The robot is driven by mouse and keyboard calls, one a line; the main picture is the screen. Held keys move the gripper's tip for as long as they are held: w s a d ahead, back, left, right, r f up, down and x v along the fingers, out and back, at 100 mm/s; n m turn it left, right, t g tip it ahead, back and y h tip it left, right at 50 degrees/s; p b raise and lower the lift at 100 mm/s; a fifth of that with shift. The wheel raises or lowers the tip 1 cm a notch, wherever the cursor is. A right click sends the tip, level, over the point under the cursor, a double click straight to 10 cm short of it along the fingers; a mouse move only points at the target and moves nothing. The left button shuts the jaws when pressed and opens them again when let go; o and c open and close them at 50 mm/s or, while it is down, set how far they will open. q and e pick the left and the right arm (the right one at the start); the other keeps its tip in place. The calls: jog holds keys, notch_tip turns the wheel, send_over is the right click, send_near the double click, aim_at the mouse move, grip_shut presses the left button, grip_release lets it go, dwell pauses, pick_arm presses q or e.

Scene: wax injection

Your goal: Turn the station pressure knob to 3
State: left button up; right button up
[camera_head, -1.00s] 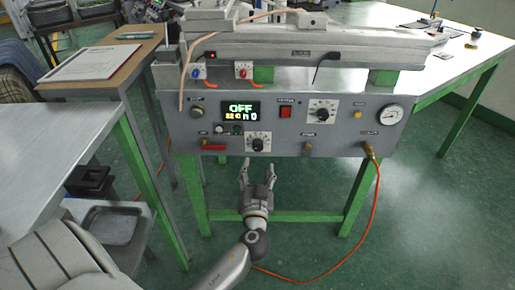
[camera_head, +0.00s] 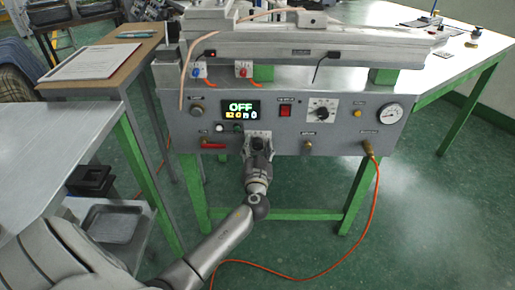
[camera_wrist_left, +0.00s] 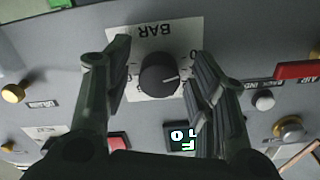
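The pressure knob (camera_wrist_left: 159,74) is round and black with a light pointer line, on a white dial plate (camera_wrist_left: 150,35) marked BAR, seen upside down in the left wrist view. My left gripper (camera_wrist_left: 157,68) is open, one finger on each side of the knob, with a gap visible on both sides. In the head view my left gripper (camera_head: 257,146) reaches up to the lower middle of the station's front panel (camera_head: 340,141) and mostly covers this knob. The display (camera_head: 241,110) reads OFF with smaller digits below. My right gripper is not in view.
A second dial knob (camera_head: 321,113), a red switch (camera_head: 285,111) and a gauge (camera_head: 390,113) are on the same panel. A red-handled valve (camera_head: 213,146) is left of my gripper. An orange hose (camera_head: 375,190) hangs at the right.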

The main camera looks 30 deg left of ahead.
pick_arm(q)
jog(key=c, duration=0.9)
